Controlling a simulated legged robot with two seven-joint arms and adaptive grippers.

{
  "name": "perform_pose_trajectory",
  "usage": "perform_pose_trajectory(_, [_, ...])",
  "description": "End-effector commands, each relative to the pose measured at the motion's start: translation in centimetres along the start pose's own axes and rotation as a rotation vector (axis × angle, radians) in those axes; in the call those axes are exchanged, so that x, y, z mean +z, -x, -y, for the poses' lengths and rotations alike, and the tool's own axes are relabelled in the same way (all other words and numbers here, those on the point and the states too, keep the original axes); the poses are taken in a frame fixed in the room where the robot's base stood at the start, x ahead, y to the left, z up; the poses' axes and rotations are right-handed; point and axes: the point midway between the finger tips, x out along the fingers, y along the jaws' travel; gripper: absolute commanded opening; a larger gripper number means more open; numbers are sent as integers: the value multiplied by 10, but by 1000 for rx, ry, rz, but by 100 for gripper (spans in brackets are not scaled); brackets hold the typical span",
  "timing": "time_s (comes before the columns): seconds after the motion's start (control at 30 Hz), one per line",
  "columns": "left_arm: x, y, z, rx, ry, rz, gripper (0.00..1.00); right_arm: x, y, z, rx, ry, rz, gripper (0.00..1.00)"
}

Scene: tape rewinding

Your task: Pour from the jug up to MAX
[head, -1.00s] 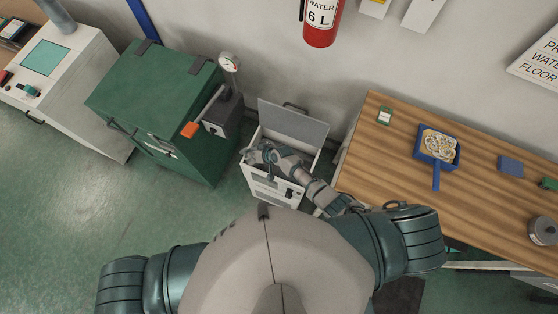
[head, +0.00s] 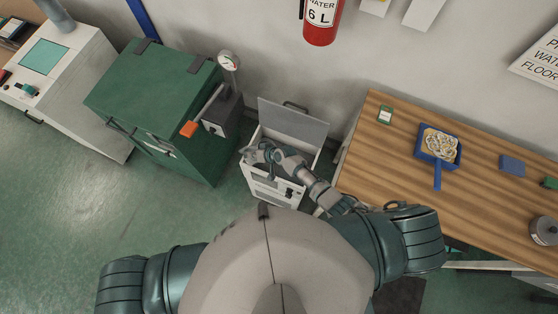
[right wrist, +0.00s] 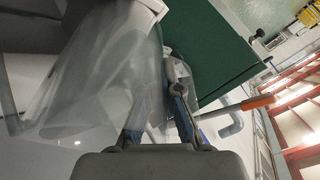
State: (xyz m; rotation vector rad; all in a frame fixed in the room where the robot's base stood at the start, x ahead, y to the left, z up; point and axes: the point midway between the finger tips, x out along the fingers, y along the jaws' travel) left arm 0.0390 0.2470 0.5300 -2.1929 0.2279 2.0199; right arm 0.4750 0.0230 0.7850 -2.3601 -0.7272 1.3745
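A clear, see-through jug (right wrist: 105,75) fills the left of the right wrist view and looks tilted there. My right gripper (right wrist: 160,112) has its fingers closed at the jug's handle side. In the head view my right gripper (head: 256,154) is over the open top of a white cabinet (head: 268,188), whose grey lid (head: 293,122) stands raised at the back. The jug is hard to make out in the head view. No MAX mark or liquid level can be read. My left gripper is not in view.
A green cabinet (head: 150,100) with a gauge (head: 229,61) and an orange-ended lever (head: 189,129) stands close on the left. A wooden bench (head: 390,155) with a blue dustpan (head: 437,148) is on the right. Open green floor lies at lower left.

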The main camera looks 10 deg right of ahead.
Motion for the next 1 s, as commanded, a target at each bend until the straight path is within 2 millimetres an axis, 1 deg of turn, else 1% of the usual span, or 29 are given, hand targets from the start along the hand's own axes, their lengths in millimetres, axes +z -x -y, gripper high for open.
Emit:
perform_pose_trajectory(0.03, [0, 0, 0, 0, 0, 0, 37, 4, -2, 6, -11, -7, 8, 0])
perform_pose_trajectory(0.17, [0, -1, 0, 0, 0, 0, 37, 4, -2, 6, -15, -8, 6, 0])
perform_pose_trajectory(0.47, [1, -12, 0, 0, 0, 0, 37, 1, 4, 6, -66, -22, -17, 0])
perform_pose_trajectory(1.0, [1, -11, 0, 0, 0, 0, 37, -2, 6, 5, -69, -20, -23, 0])
